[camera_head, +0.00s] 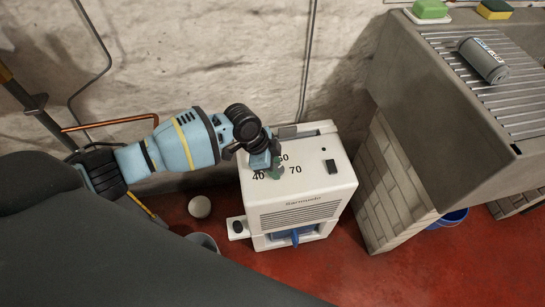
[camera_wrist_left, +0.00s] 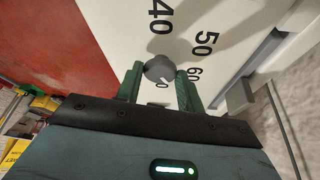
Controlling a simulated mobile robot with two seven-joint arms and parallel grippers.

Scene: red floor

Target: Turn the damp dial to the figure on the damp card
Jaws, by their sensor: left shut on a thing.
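The white dehumidifier (camera_head: 316,180) stands on the red floor, with 40, 60 and 70 readable on its top in the head view. In the left wrist view the grey round dial (camera_wrist_left: 158,69) sits between 40 (camera_wrist_left: 160,18), 50 (camera_wrist_left: 206,44) and 60 (camera_wrist_left: 194,74). My left gripper (camera_head: 272,167) reaches down over the top; its green fingers (camera_wrist_left: 160,84) are shut on the dial, one on each side. In the head view they mostly hide the dial. I cannot tell where its pointer is. I recognise no damp card. My right gripper is out of view.
A concrete sink with a ribbed drainboard (camera_head: 520,112) stands at the right, bearing a grey can (camera_head: 484,61) and sponges. A blue bucket (camera_head: 447,218) is beneath it. A small pale round thing (camera_head: 199,207) lies on the floor left of the dehumidifier. The wall is close behind.

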